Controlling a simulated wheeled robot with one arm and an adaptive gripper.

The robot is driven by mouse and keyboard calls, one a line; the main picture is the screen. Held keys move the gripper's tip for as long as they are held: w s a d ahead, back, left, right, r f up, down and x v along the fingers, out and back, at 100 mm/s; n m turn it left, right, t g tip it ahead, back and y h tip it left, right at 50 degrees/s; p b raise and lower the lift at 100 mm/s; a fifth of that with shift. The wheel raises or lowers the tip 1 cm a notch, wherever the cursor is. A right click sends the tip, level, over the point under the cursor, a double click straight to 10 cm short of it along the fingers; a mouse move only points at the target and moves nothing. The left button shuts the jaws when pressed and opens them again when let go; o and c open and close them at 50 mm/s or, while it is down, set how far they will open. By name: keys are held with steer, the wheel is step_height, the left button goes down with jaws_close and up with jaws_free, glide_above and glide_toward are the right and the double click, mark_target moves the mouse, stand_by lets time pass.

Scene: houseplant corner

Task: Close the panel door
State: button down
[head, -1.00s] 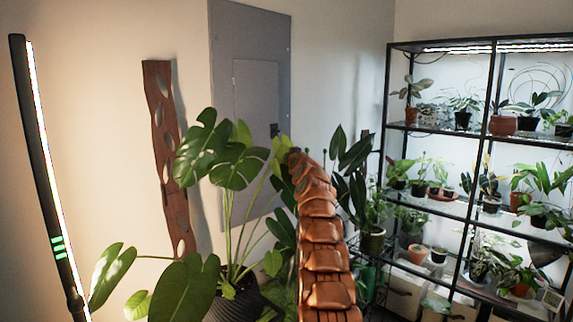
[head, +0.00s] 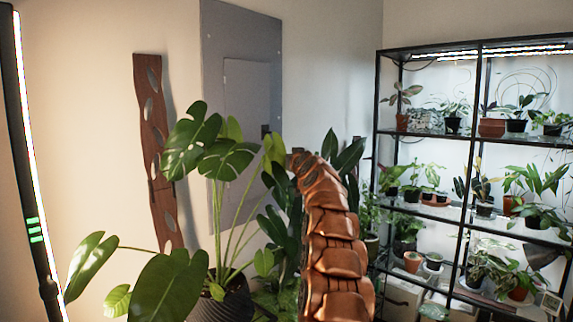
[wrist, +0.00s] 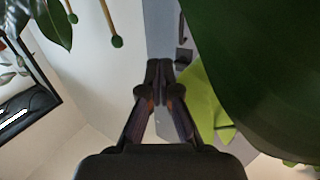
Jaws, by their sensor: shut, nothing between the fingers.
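The grey panel (head: 240,60) is mounted on the back wall in the head view. Its inset panel door (head: 247,100) looks nearly flush with the frame, but I cannot tell whether a small gap is left. A dark latch (head: 266,131) sits at the door's right edge. Leaves cover the lower part. In the wrist view, my gripper (wrist: 160,68) is shut and empty, its fingertips together before the grey panel surface (wrist: 163,28). The dark latch (wrist: 183,57) shows just right of the fingertips; contact is unclear. The head view does not show the fingers clearly.
A large potted plant (head: 215,150) stands in front of the panel, and a big leaf (wrist: 260,70) fills the wrist view's right side. A wooden strip (head: 155,150) hangs left of the panel. A black shelf (head: 468,180) with several plants stands right. A light pole (head: 25,150) stands left.

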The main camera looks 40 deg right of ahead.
steer(key=shift+b+v, duration=0.5)
steer(key=shift+v, duration=0.45)
